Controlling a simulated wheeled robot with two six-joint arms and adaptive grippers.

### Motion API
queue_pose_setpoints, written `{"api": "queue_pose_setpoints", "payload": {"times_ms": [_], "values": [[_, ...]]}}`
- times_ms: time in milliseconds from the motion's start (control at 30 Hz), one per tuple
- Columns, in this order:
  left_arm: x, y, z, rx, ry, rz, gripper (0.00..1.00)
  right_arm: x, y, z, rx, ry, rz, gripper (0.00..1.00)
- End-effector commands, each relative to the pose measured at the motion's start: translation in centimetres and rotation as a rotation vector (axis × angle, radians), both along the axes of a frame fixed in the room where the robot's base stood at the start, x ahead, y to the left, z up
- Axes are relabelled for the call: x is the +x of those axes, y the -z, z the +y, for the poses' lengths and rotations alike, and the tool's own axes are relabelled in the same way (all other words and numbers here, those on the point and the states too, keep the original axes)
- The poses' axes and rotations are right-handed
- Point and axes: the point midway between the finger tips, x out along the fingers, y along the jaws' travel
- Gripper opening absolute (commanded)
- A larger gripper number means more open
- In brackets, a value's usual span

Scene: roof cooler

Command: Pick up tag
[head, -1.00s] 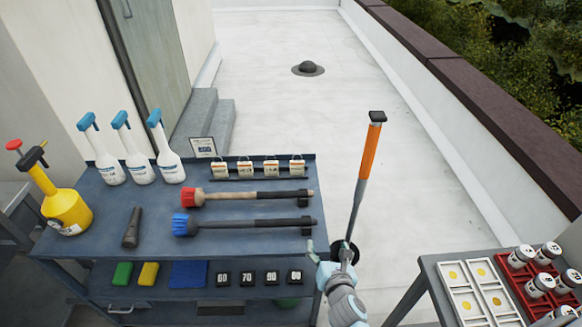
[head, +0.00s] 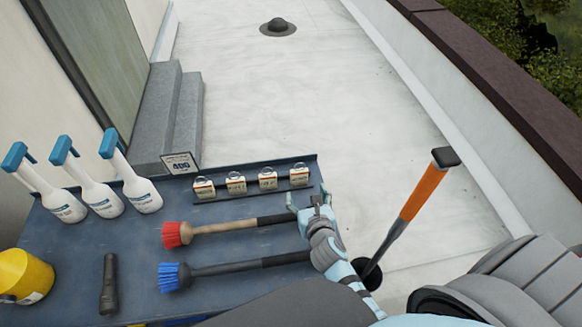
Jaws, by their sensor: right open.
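Several small cream tags with metal loops on top stand in a row on a dark rail at the back of the blue table: the leftmost tag (head: 204,188), a second tag (head: 236,183), a third tag (head: 267,179) and the rightmost tag (head: 298,175). My right gripper (head: 309,200) is open and empty, just in front of the rightmost tag and apart from it as far as I can tell. It is over the black end of the red brush's handle. My left gripper is not in view.
A red brush (head: 215,228) and a blue brush (head: 225,268) lie on the table (head: 130,245). Spray bottles (head: 130,184), a black torch (head: 108,285) and a yellow container (head: 22,275) are at left. An orange-handled tool (head: 424,195) stands upright at right. A sign card (head: 181,163) is behind the table.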

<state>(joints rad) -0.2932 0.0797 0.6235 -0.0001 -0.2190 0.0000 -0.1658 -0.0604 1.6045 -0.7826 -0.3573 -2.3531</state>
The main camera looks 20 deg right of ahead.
Motion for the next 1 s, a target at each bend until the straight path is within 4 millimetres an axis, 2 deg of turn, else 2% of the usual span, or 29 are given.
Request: {"api": "queue_pose_setpoints", "payload": {"times_ms": [233,367,467,633,733,900,933,1000], "values": [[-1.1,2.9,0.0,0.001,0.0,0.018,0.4,5.5,2.8,-1.2,-0.001,-0.005,-0.003,0.7],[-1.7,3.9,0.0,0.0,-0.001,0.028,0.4,7.6,3.7,-1.8,-0.001,-0.004,-0.002,0.7],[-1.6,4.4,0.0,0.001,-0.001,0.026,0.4,8.7,4.0,-2.2,-0.001,-0.004,-0.002,0.7],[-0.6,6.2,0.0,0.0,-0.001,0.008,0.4,11.7,5.1,-3.2,0.0,-0.003,-0.003,0.7],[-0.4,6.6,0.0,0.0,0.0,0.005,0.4,12.6,5.5,-3.5,0.0,-0.003,0.0,0.7],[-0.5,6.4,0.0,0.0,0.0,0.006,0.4,12.7,5.1,-3.6,0.001,-0.002,-0.001,0.7],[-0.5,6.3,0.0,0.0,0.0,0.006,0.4,12.7,5.1,-3.6,0.001,-0.002,-0.001,0.68],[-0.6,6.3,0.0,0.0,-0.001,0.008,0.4,12.7,5.1,-3.6,0.001,-0.002,-0.001,0.57]]}}
